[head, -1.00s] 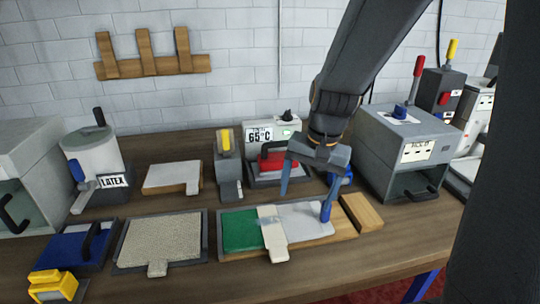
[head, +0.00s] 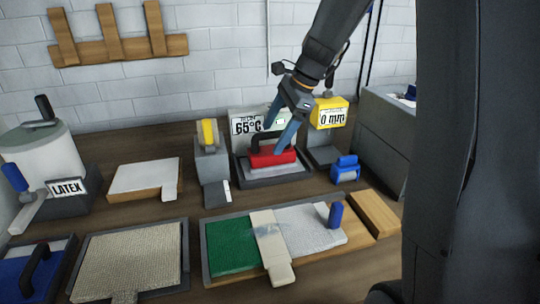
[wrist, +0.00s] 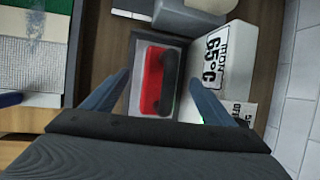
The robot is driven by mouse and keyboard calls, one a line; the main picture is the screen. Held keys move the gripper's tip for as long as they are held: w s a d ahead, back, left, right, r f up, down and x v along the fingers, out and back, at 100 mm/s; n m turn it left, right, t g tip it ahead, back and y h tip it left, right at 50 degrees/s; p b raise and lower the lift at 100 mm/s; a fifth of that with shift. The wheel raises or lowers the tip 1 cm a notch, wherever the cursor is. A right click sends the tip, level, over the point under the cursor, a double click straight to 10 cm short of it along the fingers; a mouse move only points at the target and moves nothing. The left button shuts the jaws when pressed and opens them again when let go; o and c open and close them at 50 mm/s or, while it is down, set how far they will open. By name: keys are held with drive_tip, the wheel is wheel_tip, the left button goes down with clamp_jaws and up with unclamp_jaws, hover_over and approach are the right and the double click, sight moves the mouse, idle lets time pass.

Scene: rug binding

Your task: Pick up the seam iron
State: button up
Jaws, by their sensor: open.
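The seam iron (head: 273,157) is a red block with a black handle. It sits on a grey stand in front of a white unit (head: 246,124) reading 65°C. In the wrist view the red iron (wrist: 152,80) and its black handle (wrist: 169,80) lie between and beyond my fingers. My gripper (head: 283,130) is open and reaches down over the iron from above. Its blue fingers also show in the wrist view (wrist: 157,92), one on each side of the iron, with nothing held. Whether a finger touches the iron, I cannot tell.
A grey device with a yellow top (head: 208,134) stands left of the iron. A yellow gauge (head: 328,113) and a blue object (head: 345,169) stand to its right. A tray with a green and grey rug (head: 232,245) lies in front, beside a wooden block (head: 374,213).

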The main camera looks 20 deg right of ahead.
sight(265, 150)
drive_tip(key=p+x, duration=0.1)
drive_tip(key=x, duration=0.5)
drive_tip(key=shift+w+f, duration=0.2)
drive_tip(key=shift+f, duration=0.05)
clamp_jaws()
drive_tip(key=shift+r, duration=0.1)
wheel_tip(265, 150, up, 10)
drive_tip(key=shift+b, duration=0.5)
idle(0.4)
